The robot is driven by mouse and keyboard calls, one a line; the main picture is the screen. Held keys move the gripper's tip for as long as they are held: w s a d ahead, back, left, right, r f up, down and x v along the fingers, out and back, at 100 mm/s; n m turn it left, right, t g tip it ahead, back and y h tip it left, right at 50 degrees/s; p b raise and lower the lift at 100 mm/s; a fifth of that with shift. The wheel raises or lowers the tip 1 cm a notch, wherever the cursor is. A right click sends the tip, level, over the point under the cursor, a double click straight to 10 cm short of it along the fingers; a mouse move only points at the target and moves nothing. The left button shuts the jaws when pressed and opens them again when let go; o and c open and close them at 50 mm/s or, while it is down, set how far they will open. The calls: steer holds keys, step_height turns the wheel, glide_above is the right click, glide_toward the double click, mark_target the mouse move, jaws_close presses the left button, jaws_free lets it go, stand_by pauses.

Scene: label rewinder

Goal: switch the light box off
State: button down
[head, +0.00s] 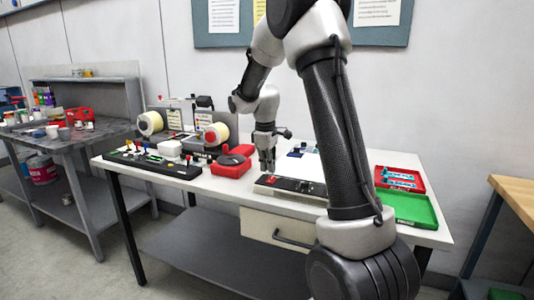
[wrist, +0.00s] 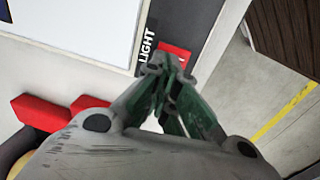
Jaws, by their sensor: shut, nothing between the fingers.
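The light box shows in the head view with a white top (head: 312,165) and a dark front strip (head: 300,187). In the wrist view its white panel (wrist: 85,25) and dark strip (wrist: 190,20) are at the top. The strip bears the word LIGHT (wrist: 147,45) and a red switch (wrist: 178,50), partly hidden by my fingertips. My gripper (head: 268,171) points down over the left end of the strip. In the wrist view my gripper (wrist: 164,66) is shut and empty, its fingertips at the red switch. I cannot tell whether they touch it. The switch's position is unclear.
A black strip with several small levers (head: 150,163) lies further left. Red (head: 414,186) and green (head: 412,212) trays are at the right. The table's front edge is close to the light box.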

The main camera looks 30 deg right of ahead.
mark_target(271, 180)
steer(key=shift+d+f, duration=0.1)
steer(key=shift+f, duration=0.95)
steer(key=shift+w, duration=0.1)
steer(key=shift+d+f, duration=0.1)
steer(key=shift+f, duration=0.2)
